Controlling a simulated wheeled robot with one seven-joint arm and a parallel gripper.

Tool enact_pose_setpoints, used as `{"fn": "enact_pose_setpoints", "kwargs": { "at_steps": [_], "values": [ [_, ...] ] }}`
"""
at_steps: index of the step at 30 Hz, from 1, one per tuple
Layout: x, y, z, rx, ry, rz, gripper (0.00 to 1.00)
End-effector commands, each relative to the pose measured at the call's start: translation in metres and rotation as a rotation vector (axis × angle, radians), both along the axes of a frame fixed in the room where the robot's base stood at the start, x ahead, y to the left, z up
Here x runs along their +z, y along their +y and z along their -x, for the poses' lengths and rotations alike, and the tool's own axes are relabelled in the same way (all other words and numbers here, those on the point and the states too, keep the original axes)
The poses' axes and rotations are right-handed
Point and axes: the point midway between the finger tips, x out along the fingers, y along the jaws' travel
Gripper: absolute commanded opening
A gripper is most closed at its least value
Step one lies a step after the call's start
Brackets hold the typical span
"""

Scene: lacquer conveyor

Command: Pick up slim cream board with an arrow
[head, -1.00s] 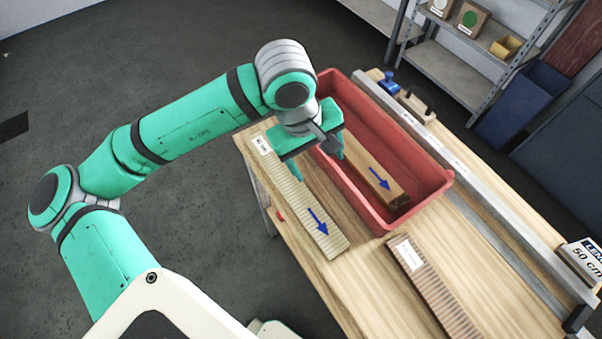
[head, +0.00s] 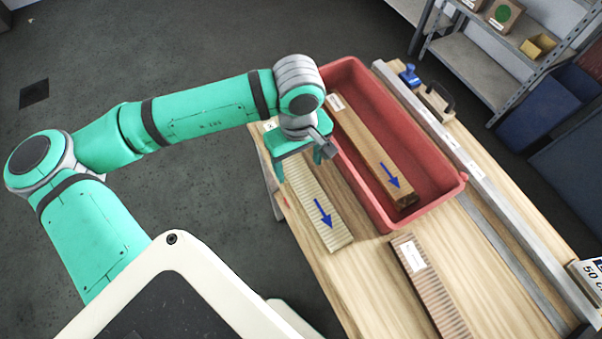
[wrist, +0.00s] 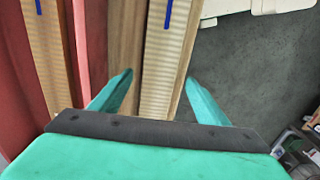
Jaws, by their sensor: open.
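The slim cream board (head: 327,207) lies on the wooden table along its left edge, left of the red bin. It has ribbed markings and a blue arrow pointing toward the near end. My gripper (head: 298,172) is over the far part of this board, and hides some of it in the head view. In the wrist view the cream board (wrist: 167,62) runs between the two open fingers of my gripper (wrist: 158,92), nearer the right finger. Nothing is held. Whether the fingertips reach down to the board's sides cannot be told.
The red bin (head: 436,206) holds a brown board (head: 365,147) with a blue arrow. A darker ribbed board (head: 430,290) with a label lies on the near table. A metal rail (head: 480,180) runs along the table's right side. Bare wood (head: 490,280) shows between.

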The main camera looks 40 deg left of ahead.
Motion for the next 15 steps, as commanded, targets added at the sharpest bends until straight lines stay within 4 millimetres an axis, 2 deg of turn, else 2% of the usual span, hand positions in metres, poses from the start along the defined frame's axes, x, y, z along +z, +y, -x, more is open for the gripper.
{"fn": "enact_pose_setpoints", "kwargs": {
  "at_steps": [6, 15],
  "values": [
    [-0.029, -0.003, -0.003, -0.003, 0.002, 0.0, 0.69],
    [-0.035, -0.003, -0.005, -0.005, 0.0, -0.001, 0.69]
  ]
}}
